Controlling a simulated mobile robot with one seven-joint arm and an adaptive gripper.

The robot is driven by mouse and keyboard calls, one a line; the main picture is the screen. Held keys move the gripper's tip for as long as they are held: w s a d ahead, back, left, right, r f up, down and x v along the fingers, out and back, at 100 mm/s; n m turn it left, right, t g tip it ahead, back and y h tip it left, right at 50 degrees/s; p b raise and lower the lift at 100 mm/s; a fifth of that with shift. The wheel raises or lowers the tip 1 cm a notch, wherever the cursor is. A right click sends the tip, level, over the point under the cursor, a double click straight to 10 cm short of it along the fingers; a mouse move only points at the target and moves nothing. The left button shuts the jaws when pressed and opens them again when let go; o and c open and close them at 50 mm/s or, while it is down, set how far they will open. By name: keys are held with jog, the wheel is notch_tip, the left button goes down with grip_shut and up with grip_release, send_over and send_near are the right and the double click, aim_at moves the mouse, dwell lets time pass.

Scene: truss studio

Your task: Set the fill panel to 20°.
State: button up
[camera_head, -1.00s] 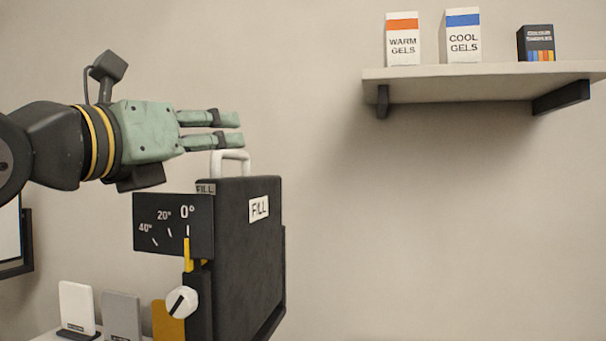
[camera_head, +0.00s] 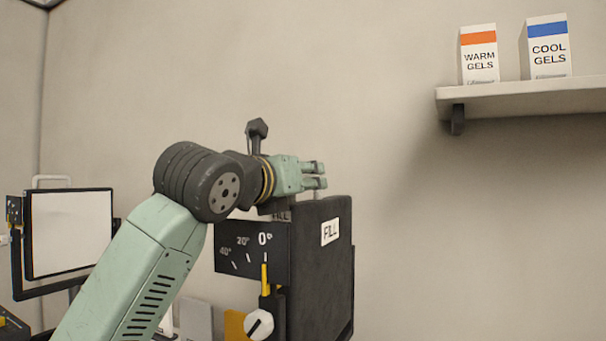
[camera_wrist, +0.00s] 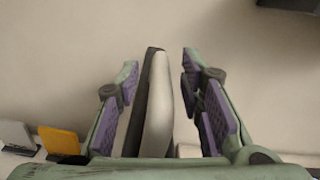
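The fill panel (camera_head: 322,270) is a dark panel with a white FILL label. Its dark scale plate (camera_head: 240,250) reads 0°, 20° and 40°. The yellow pointer (camera_head: 264,277) stands at the 0° mark. A white knob (camera_head: 259,324) with a dark line sits below it. My gripper (camera_head: 316,175) is just above the panel's top edge and hides the handle there. In the wrist view its fingers are open, one on each side of the white handle (camera_wrist: 160,105). I see gaps on both sides of the handle.
A shelf (camera_head: 530,99) at upper right holds the warm gels box (camera_head: 479,55) and the cool gels box (camera_head: 549,50). A white framed panel (camera_head: 70,232) stands at left. A grey card (camera_head: 196,320) and a yellow card (camera_head: 234,325) stand low beside the fill panel. The wall between is clear.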

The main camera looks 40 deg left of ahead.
grip_shut()
dwell(0.5)
dwell(0.4)
